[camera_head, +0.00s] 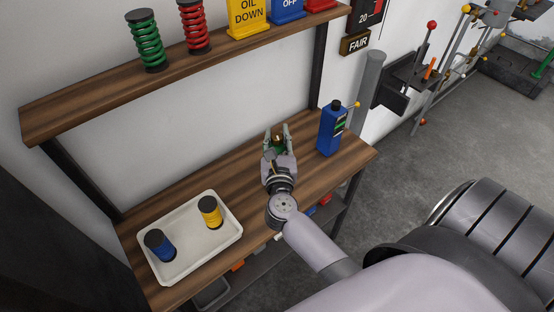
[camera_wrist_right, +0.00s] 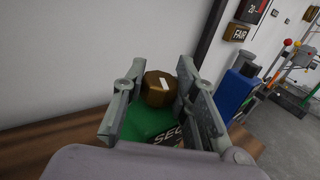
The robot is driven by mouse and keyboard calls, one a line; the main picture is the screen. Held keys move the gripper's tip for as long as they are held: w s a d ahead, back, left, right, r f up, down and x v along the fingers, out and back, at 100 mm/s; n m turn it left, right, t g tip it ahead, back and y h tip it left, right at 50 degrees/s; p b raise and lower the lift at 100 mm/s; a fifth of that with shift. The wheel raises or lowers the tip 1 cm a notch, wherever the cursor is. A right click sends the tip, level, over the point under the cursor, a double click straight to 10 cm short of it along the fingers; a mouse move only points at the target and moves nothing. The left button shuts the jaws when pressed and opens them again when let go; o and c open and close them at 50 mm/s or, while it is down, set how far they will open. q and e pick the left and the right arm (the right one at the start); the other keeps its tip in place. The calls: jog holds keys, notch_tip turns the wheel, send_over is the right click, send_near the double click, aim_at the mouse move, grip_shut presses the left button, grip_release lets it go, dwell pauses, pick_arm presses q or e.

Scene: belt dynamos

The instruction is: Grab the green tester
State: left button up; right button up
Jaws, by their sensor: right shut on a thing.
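The green tester (camera_head: 278,147) stands on the wooden workbench (camera_head: 197,170), towards its back right. In the right wrist view it is a green body (camera_wrist_right: 143,122) with a brass-coloured cap marked in white and part of a printed label. My right gripper (camera_head: 277,129) is around it, one finger on each side, and is shut on it. The fingers and palm hide much of the body. I cannot tell whether its base touches the bench. My left gripper is not in view.
A blue bottle (camera_head: 328,134) stands just right of the gripper. A white tray (camera_head: 232,236) with a blue and a yellow spring piece sits at the bench's left. A shelf (camera_head: 110,92) above holds green and red springs and signs. The bench middle is clear.

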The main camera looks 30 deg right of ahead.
grip_shut()
jog(key=shift+r, duration=0.15)
dwell(0.4)
